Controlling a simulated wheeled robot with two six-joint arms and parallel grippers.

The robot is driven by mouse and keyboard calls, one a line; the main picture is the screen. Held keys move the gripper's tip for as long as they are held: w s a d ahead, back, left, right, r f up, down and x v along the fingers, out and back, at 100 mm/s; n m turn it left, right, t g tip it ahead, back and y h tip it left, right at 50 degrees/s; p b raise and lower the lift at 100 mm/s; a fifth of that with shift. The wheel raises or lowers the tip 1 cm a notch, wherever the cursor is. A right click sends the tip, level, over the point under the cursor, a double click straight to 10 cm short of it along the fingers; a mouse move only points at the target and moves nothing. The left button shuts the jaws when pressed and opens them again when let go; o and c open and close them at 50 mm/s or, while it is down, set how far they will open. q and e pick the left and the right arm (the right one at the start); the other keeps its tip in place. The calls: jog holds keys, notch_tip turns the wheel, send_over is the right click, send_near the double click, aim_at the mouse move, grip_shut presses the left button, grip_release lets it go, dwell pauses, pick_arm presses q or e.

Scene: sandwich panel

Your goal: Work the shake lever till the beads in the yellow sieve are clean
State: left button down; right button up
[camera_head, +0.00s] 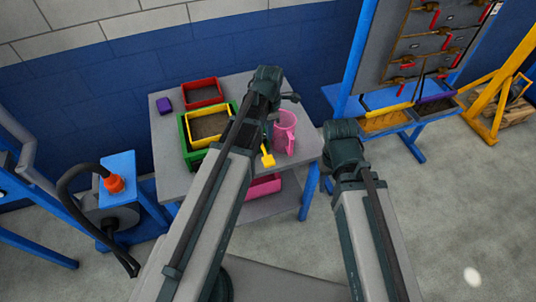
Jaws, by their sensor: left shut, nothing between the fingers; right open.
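A yellow-rimmed tray (194,160), which looks like the yellow sieve, sits within a green frame (184,136) on the grey table (172,178). Grey-brown material fills it, but single beads and how clean they are cannot be made out. My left arm crosses in front of its right side. A small yellow paddle-shaped piece (267,160) shows just right of that arm; I cannot tell whether it is the shake lever. A small dark piece shows right of the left arm's bend, too small to identify. Both my grippers are hidden behind their own arms.
A red tray (203,93), a purple block (164,104) and a pink jug (286,133) stand on the table. A pink bin (263,187) sits below. A blue rack (345,97) with trays stands right.

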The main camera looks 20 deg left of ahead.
aim_at(269, 160)
pick_arm(q)
jog(key=shift+f, duration=0.15)
notch_tip(269, 160, down, 14)
jog(key=b, duration=1.4)
